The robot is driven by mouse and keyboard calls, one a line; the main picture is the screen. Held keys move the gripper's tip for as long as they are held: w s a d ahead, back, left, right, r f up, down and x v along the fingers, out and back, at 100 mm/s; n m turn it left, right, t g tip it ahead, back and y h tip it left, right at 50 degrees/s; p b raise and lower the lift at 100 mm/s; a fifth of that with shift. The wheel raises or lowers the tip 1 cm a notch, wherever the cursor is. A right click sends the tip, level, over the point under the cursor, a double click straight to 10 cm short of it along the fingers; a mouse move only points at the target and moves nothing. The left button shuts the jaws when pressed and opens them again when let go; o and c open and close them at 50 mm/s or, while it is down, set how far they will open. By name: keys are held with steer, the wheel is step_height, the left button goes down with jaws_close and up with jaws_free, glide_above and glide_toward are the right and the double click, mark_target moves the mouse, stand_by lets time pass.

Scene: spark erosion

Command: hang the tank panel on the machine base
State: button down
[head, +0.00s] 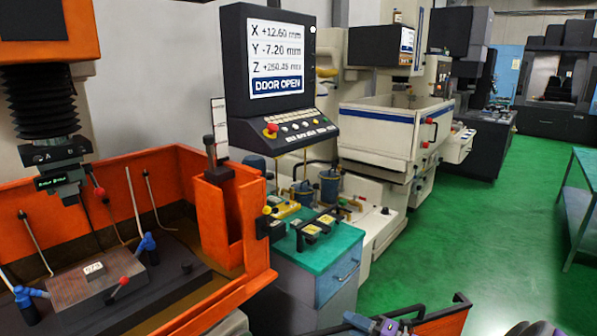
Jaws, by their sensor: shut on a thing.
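The orange tank panel (444,322) shows only in part at the bottom edge, right of the middle, with a dark strip along its top. My gripper (398,326) is at its left end and is shut on it; the fingertips are partly cut off by the frame. The machine base with its orange tank (262,262) stands at the left. Its front side is low and open, and the dark work table inside is exposed. The held panel is apart from the tank, to its lower right. The lower part of the panel is out of view.
A workpiece (92,284) is clamped on the machine table. A control screen (275,55) reads DOOR OPEN. A teal-topped cabinet (318,238) stands right of the tank. Green floor (480,230) is free to the right, with a workbench (585,165) at the far right edge.

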steer(key=shift+r+n+g+y+p, duration=0.1)
steer(key=shift+n+g+y+p, duration=0.75)
steer(key=shift+p, duration=1.05)
steer(key=shift+r+n+g+y+p, duration=0.1)
steer(key=shift+n+g+y+p, duration=0.15)
steer(key=shift+n+g+p, duration=0.9)
steer(key=shift+s+a+n+g+y+p, duration=0.1)
steer(key=shift+n+g+y+p, duration=0.4)
steer(key=shift+g+p, duration=0.95)
steer(key=shift+a+n+g+y+p, duration=0.1)
steer(key=shift+n+g+p, duration=0.7)
steer(key=shift+g+p, duration=0.6)
steer(key=shift+r, duration=0.15)
steer(key=shift+r+p, duration=0.8)
steer(key=shift+r, duration=0.25)
steer(key=shift+n+g, duration=0.3)
steer(key=shift+g, duration=0.05)
stand_by(0.5)
